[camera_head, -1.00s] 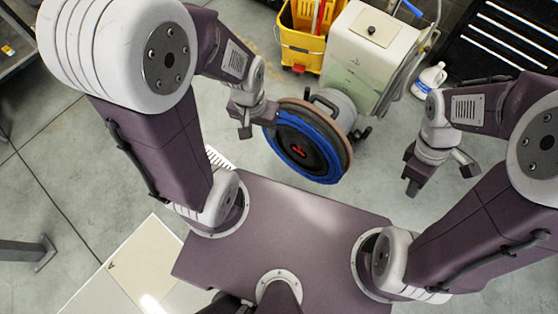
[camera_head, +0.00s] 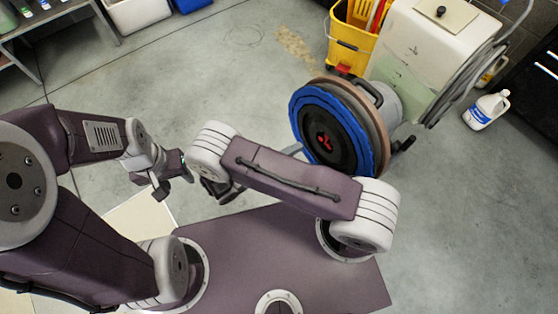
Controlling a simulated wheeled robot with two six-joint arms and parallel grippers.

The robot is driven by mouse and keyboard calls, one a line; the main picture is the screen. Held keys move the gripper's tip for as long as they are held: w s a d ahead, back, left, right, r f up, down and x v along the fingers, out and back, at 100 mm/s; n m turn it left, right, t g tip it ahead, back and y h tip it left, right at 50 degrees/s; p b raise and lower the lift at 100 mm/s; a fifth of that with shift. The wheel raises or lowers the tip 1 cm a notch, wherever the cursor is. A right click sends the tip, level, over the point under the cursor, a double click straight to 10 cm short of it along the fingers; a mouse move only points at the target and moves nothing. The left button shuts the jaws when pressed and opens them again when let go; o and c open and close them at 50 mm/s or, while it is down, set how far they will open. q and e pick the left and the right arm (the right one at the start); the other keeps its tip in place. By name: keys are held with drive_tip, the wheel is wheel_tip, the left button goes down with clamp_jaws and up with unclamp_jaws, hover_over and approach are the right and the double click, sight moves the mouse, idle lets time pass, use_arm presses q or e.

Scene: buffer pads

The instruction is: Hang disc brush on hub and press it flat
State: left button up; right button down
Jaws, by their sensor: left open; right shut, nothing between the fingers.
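The disc brush (camera_head: 299,122) has a blue rim and a black face. It stands steeply tilted against the brown-edged head (camera_head: 376,131) of the floor machine. The red hub centre (camera_head: 323,142) shows in the middle of the black face. The brush looks close to the head, but I cannot tell whether it is fully flat. My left gripper (camera_head: 171,182) is open and empty, well to the left of the brush. My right gripper (camera_head: 228,190) is shut and empty, left of the brush and partly hidden by its own arm. The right arm crosses just below the brush.
The machine's cream tank (camera_head: 423,48) stands behind the head. A yellow mop bucket (camera_head: 349,45) is at the back, and a white jug (camera_head: 486,110) is to the right. A shelf rack (camera_head: 58,22) is at top left.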

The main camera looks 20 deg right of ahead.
drive_tip(key=f, duration=0.2)
approach(329, 130)
drive_tip(key=d, duration=0.2)
drive_tip(key=shift+w+d+n+t, duration=0.3)
drive_tip(key=shift+d, duration=0.1)
drive_tip(key=shift+d, duration=0.1)
drive_tip(key=shift+p+x, duration=0.45)
drive_tip(key=shift+x, duration=1.8)
drive_tip(key=v, duration=1)
drive_tip(key=shift+d+r, duration=0.1)
